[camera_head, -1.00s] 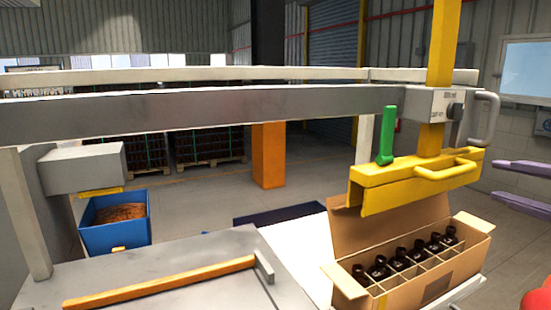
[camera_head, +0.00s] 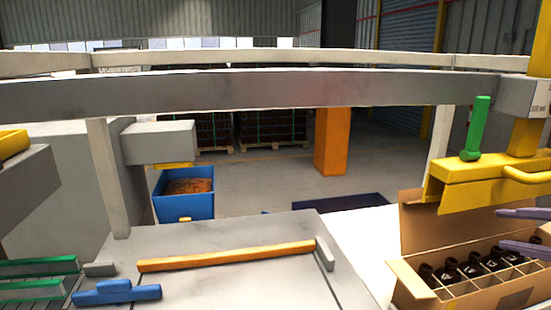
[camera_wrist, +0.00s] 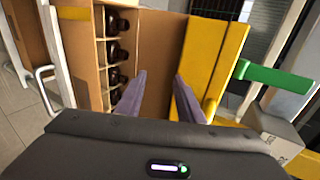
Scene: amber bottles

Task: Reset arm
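My gripper (camera_wrist: 158,95) shows in the wrist view with its two purple fingers apart and nothing between them. In the head view its purple fingers (camera_head: 524,230) reach in from the right edge, in front of the box. A cardboard box (camera_head: 512,292) with dividers holds several dark bottles (camera_head: 449,272), and its back flap stands up. The box (camera_wrist: 152,70) and bottles (camera_wrist: 116,50) also show in the wrist view. A yellow head (camera_head: 470,182) with a green handle (camera_head: 478,126) hangs above the box; the yellow part (camera_wrist: 212,60) and green handle (camera_wrist: 275,77) are right of my fingers in the wrist view.
A grey table (camera_head: 240,285) carries an orange bar (camera_head: 225,256) and a blue piece (camera_head: 116,292). A blue bin (camera_head: 184,206) with brown contents stands behind it. A grey rail (camera_head: 250,92) crosses the view. An orange post (camera_head: 332,142) stands on open floor behind.

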